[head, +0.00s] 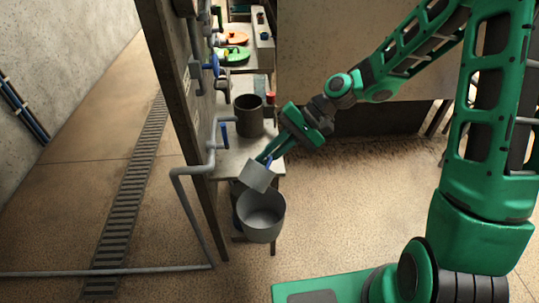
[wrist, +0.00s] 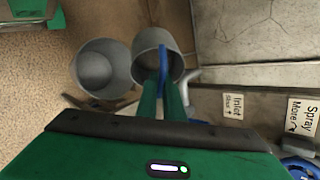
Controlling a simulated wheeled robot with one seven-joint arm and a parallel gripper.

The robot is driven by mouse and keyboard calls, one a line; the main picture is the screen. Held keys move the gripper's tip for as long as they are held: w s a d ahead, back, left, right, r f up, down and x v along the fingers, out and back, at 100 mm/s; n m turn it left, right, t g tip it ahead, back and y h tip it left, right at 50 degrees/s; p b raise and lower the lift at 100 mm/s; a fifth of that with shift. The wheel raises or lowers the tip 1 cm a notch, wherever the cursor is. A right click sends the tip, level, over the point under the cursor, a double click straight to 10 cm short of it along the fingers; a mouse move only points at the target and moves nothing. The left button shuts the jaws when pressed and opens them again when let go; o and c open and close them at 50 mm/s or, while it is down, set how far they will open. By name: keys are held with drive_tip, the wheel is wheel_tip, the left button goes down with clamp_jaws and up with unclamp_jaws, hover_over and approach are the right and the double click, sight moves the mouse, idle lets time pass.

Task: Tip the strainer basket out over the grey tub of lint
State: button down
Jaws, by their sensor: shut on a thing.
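The strainer basket (head: 257,176) is a small light-grey cup with a blue handle. My gripper (head: 266,157) is shut on that handle; in the wrist view the green fingers (wrist: 163,100) close on the blue handle in front of the basket (wrist: 147,42). The basket is tilted in the head view. The grey tub (head: 262,228) is a wider, round, open-topped vessel just below the basket in the head view, beside it on the left in the wrist view (wrist: 84,72). I cannot make out lint in the tub or what the basket holds.
A dark pot (head: 249,118) stands on the bench (head: 232,158) behind the basket. Grey pipes (head: 195,170) and blue valve handles (head: 224,134) line the upright panel on the left. A floor drain grate (head: 135,190) runs further left. Open floor (head: 350,200) lies to the right.

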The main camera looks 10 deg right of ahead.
drive_tip(key=shift+w+d+f+y, duration=0.1)
drive_tip(key=shift+w+y, duration=0.05)
drive_tip(key=shift+y, duration=0.15)
drive_tip(key=f+m+g+y, duration=0.1)
drive_tip(key=y, duration=0.1)
drive_tip(key=f+g+y, duration=0.1)
drive_tip(key=g+y, duration=0.1)
drive_tip(key=shift+m, duration=0.4)
drive_tip(key=shift+s+a+f+m+g+y, duration=0.1)
drive_tip(key=shift+f+m+g+y, duration=0.3)
drive_tip(key=shift+y, duration=0.55)
drive_tip(key=shift+s+a+f+m+g+y, duration=0.1)
drive_tip(key=shift+f+m+g+y, duration=0.25)
drive_tip(key=shift+y, duration=0.55)
drive_tip(key=shift+f+m+g+y, duration=0.25)
drive_tip(key=shift+m+y, duration=0.3)
drive_tip(key=shift+y, duration=0.4)
